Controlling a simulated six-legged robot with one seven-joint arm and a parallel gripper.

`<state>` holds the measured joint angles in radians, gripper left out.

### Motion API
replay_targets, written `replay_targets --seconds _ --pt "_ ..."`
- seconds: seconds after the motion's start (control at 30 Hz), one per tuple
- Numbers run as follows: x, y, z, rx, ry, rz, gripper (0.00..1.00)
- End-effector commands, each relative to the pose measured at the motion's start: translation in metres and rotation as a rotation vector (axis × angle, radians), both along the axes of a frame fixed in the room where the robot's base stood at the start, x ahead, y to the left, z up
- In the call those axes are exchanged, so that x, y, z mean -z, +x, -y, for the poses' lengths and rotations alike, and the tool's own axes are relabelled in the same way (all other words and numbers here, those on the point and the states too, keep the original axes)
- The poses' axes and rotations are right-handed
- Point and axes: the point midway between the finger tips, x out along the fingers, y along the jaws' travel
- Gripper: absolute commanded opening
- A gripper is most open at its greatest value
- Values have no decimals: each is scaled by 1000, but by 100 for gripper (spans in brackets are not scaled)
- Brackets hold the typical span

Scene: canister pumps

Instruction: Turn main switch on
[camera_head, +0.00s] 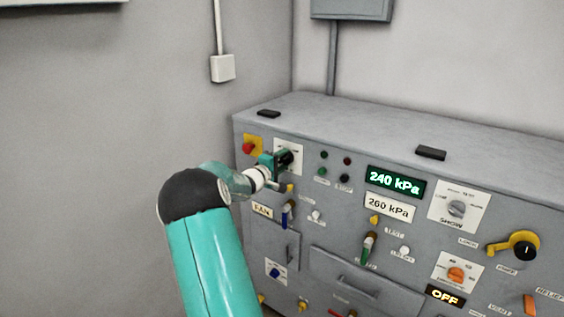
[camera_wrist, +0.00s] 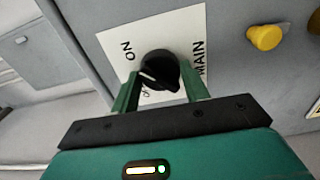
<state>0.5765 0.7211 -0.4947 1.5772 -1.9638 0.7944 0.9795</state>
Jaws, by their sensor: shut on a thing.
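The main switch is a black rotary knob (camera_wrist: 160,70) on a white plate (camera_wrist: 112,40) marked MAIN and ON in the wrist view. A second marking near the knob is partly hidden by my gripper. My gripper (camera_wrist: 160,88) has its two green fingers on either side of the knob and is shut on it. In the head view my gripper (camera_head: 284,160) reaches the white main switch plate (camera_head: 291,145) at the upper left of the grey panel; the knob is mostly hidden there.
A red button on a yellow plate (camera_head: 251,146) sits just left of the switch. Green and dark indicators, a 240 kPa display (camera_head: 395,182) and a FAN label (camera_head: 262,210) are nearby. A yellow knob (camera_wrist: 265,37) is beside the plate. A yellow-handled lever (camera_head: 515,246) stands out at right.

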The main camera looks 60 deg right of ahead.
Motion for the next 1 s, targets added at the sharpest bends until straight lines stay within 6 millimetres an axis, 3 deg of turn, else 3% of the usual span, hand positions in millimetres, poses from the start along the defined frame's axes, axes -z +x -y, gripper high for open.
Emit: replay_targets --seconds 0.07,0.1,0.2,0.47,0.63,1.0 --pt "0 0 0 0 0 2 22" --pt "0 0 0 0 0 2 49" --pt "0 0 0 0 0 1 67" --pt "0 0 0 0 0 0 67" --pt "-1 3 -11 -2 1 1 67" --pt "0 15 -87 -4 2 0 67"
